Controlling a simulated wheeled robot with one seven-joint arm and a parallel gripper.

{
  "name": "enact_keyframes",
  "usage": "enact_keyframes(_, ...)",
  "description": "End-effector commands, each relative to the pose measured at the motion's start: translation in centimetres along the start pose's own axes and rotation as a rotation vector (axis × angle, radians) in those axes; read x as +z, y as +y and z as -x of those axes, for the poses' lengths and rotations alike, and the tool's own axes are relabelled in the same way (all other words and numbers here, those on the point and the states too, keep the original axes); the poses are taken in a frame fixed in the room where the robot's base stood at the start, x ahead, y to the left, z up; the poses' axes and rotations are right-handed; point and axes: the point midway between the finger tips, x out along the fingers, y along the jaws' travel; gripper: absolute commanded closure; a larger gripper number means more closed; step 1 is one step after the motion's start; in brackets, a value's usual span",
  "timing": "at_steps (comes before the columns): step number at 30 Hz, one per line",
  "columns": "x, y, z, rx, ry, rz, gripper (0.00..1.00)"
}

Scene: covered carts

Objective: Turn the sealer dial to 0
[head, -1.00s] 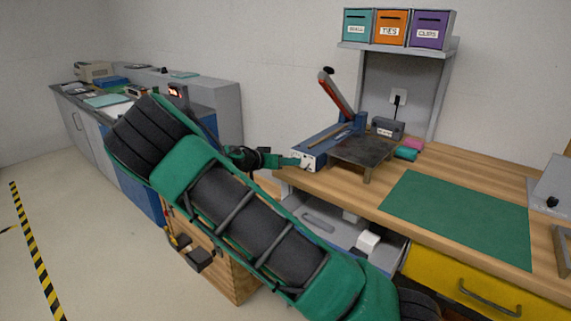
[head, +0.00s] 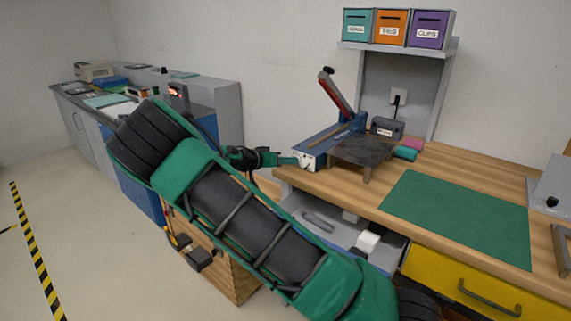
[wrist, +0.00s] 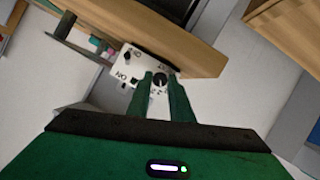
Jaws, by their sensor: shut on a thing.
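The sealer (head: 338,140) is blue with a white front panel and a raised red-handled arm, at the left end of the wooden bench. Its dial (wrist: 159,80) is a dark round knob with a light mark, seen in the wrist view on the white panel (wrist: 133,64). My gripper (wrist: 161,80) is shut on the dial, one green finger on each side of it. In the head view my gripper (head: 290,160) meets the sealer's front panel, and the dial is hidden there. The number the dial points to is too small to read.
A dark plate stand (head: 362,150) is right of the sealer, with pink and teal items beyond it. A green mat (head: 458,215) lies on the bench (head: 330,185). Labelled bins (head: 391,28) sit on a shelf above. A wooden crate (head: 228,270) stands below my arm.

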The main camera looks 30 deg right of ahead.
Motion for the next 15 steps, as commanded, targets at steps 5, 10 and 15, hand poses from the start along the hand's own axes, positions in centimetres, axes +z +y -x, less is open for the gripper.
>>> enact_keyframes(5,-0.03,-0.54,0.07,0.048,0.004,0.13,1.0)
enact_keyframes(10,0.03,-0.74,0.03,0.11,0.005,0.279,1.0)
enact_keyframes(15,0.12,-0.94,0.03,0.171,0.005,0.43,1.0)
